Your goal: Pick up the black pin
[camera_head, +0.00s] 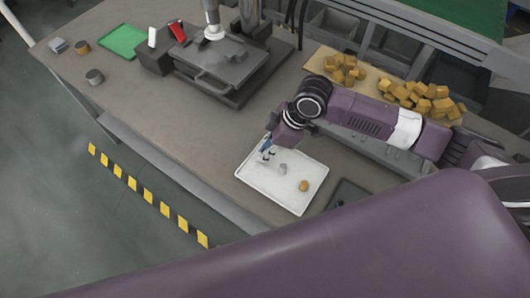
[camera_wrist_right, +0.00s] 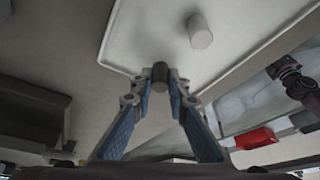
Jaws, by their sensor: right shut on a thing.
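The black pin (camera_wrist_right: 160,71) is a short dark cylinder between the fingertips of my right gripper (camera_wrist_right: 161,84) in the right wrist view. The blue-sided fingers are closed on it. In the head view my right gripper (camera_head: 266,157) points down over the left part of the white tray (camera_head: 267,196); the pin is too small to make out there. I cannot tell whether the pin is clear of the tray floor. My left gripper is not in view.
The tray also holds a light grey cylinder (camera_head: 283,168) and a gold piece (camera_head: 304,185); the grey cylinder also shows in the right wrist view (camera_wrist_right: 199,32). A dark machine (camera_head: 222,70) stands behind left. Several yellow blocks (camera_head: 428,100) lie behind right.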

